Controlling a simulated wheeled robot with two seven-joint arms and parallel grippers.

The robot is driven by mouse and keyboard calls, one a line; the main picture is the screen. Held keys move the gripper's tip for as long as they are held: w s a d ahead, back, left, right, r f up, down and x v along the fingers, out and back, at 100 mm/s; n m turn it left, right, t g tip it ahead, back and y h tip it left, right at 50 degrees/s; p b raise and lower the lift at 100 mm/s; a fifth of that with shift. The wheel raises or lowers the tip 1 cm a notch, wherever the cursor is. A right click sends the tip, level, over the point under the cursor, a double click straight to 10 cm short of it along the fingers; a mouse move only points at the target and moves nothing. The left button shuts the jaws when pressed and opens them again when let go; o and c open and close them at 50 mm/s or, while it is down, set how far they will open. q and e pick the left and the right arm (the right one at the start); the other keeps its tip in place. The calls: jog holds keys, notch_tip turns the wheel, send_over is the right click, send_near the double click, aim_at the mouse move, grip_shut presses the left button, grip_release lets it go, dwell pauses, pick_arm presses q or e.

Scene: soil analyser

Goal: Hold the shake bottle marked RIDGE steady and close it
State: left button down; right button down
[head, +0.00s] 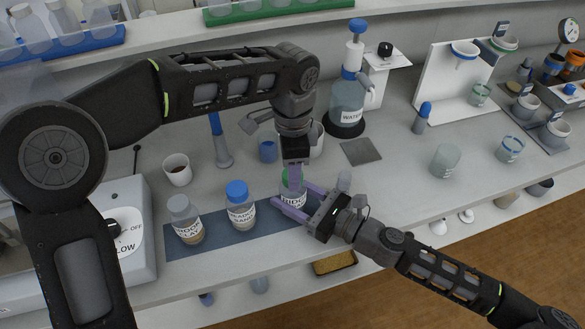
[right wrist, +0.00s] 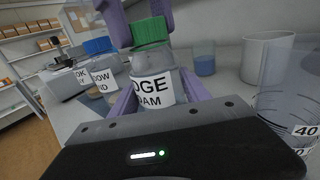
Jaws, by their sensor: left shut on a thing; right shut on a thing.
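The RIDGE shake bottle (right wrist: 155,92) stands upright on the blue mat (head: 262,232), its label partly readable in the right wrist view. In the head view the bottle (head: 293,197) is largely hidden by my grippers. My right gripper (head: 294,203) is shut around its body from the front right. A green cap (right wrist: 150,31) is at the bottle's mouth; it also shows in the head view (head: 285,176). My left gripper (head: 293,178) points down from above, shut on the cap. I cannot tell whether the cap is fully seated.
On the mat to the left stand a blue-capped bottle (head: 240,208) and a grey-capped bottle (head: 185,220). Behind are a blue beaker (head: 268,151) and the water dispenser (head: 347,105). A grey pad (head: 361,151) lies right of my left gripper.

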aim_at(304, 202)
pick_arm(q)
jog(key=c, duration=0.7)
grip_release()
jog(key=shift+c, duration=0.2)
jog(key=shift+r, duration=0.1)
jog(key=shift+r, duration=3.7)
pick_arm(e)
jog(key=shift+c, duration=2.2)
grip_release()
pick_arm(q)
jog(key=shift+f, duration=0.2)
pick_arm(e)
jog(key=shift+s+d+f, duration=0.1)
jog(key=shift+s+d, duration=0.1)
jog(key=shift+d, duration=0.25)
pick_arm(q)
jog(key=shift+f+b, duration=0.65)
jog(key=shift+b, duration=0.15)
pick_arm(e)
jog(key=v, duration=0.6)
jog(key=shift+s+d, duration=0.3)
